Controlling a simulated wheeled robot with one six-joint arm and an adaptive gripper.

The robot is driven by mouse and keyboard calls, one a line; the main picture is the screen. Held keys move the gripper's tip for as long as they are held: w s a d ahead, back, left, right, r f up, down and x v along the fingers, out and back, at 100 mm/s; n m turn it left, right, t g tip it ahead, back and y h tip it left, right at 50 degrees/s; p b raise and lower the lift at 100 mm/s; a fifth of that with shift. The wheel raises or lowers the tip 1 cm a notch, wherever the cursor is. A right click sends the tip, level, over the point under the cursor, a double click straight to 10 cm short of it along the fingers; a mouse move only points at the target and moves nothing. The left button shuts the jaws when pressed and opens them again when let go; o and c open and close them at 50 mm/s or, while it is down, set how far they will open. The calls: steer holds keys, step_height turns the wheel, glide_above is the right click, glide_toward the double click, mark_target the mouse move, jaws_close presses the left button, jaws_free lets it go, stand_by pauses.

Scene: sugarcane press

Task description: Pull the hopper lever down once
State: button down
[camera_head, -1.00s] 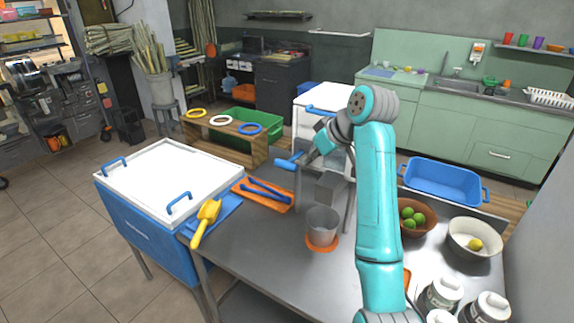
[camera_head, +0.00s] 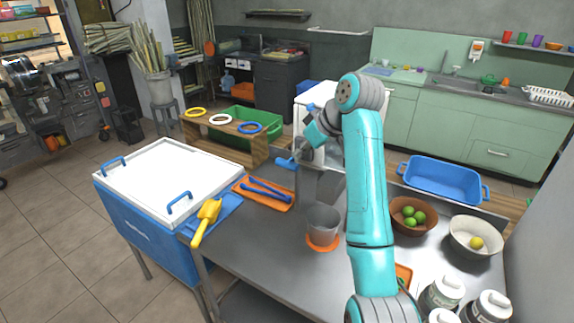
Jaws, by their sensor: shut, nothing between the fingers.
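The hopper lever shows a blue handle (camera_head: 286,163) sticking out to the left of the grey metal hopper (camera_head: 322,184) on the steel table. My gripper (camera_head: 302,146) is shut and empty. It is small in the picture, just above and right of the blue handle. I cannot tell whether it touches the handle. My arm hides the right part of the hopper and much of the press behind it.
A grey cup (camera_head: 322,220) stands on an orange disc below the hopper. An orange tray (camera_head: 264,194) with blue tongs, a yellow scoop (camera_head: 206,222) and a white-lidded blue chest (camera_head: 168,176) are left. Bowls of limes (camera_head: 413,215) and lemon (camera_head: 476,238) stand right.

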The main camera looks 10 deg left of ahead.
mark_target(299, 168)
steer(key=shift+x, duration=2)
steer(key=shift+f, duration=2.2)
steer(key=shift+d, duration=0.1)
steer(key=shift+s+d+r, duration=0.25)
steer(key=shift+s+d, duration=0.15)
steer(key=shift+d, duration=0.2)
steer(key=shift+s+d+r, duration=0.25)
steer(key=shift+s+d, duration=0.1)
steer(key=shift+d, duration=0.3)
steer(key=v, duration=0.7)
steer(key=shift+r, duration=0.2)
